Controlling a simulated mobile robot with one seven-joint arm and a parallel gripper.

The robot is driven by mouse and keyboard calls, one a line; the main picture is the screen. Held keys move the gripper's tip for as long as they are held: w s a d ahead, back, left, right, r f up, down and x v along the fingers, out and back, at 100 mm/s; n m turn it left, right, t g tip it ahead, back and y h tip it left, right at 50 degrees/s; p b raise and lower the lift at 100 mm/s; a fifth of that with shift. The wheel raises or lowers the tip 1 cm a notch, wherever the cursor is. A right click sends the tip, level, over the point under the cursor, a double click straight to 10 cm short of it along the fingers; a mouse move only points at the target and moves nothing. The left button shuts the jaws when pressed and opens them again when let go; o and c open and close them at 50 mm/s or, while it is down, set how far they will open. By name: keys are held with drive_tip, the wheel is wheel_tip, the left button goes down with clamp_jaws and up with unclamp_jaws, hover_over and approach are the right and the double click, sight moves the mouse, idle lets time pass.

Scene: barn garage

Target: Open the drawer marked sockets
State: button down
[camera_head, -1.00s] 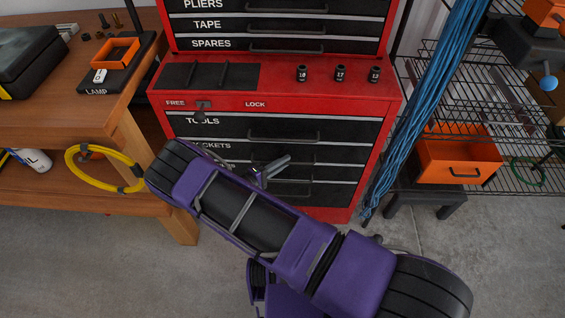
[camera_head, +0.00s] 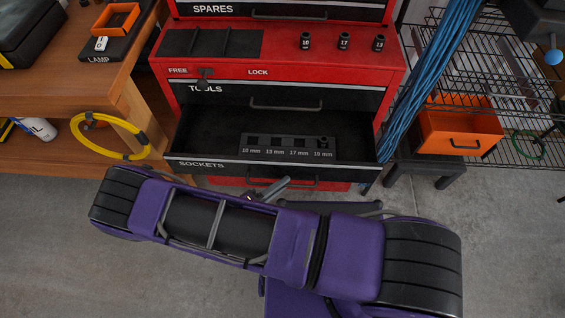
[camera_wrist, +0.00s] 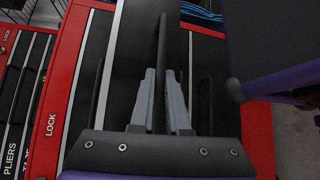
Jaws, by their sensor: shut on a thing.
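The drawer marked sockets (camera_head: 210,165) is pulled well out of the red tool cabinet (camera_head: 330,73). Inside it, a dark rack (camera_head: 288,154) has places labelled 10 mm, 13 mm, 17 mm and 19 mm; the 19 mm place seems filled. My gripper (camera_head: 272,187) is at the drawer's front, partly hidden by my purple arm. In the wrist view, my gripper (camera_wrist: 163,105) is shut on the drawer's handle (camera_wrist: 163,50), a dark bar between its fingers.
The tools drawer (camera_head: 215,90) above is shut. Several loose sockets (camera_head: 343,41) stand on the cabinet top. A FREE/LOCK lever (camera_head: 204,76) points toward FREE. A wooden bench with a yellow hose (camera_head: 78,133) is left; blue cables (camera_head: 432,80) and an orange bin (camera_head: 460,130) are right.

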drive_tip(key=shift+s+a, duration=0.1)
drive_tip(key=shift+s, duration=2.3)
drive_tip(key=c, duration=0.9)
unclamp_jaws()
drive_tip(key=shift+a, duration=0.1)
drive_tip(key=b+v, duration=0.1)
drive_tip(key=v, duration=1.6)
drive_tip(key=shift+s+b, duration=0.2)
drive_tip(key=shift+b, duration=0.1)
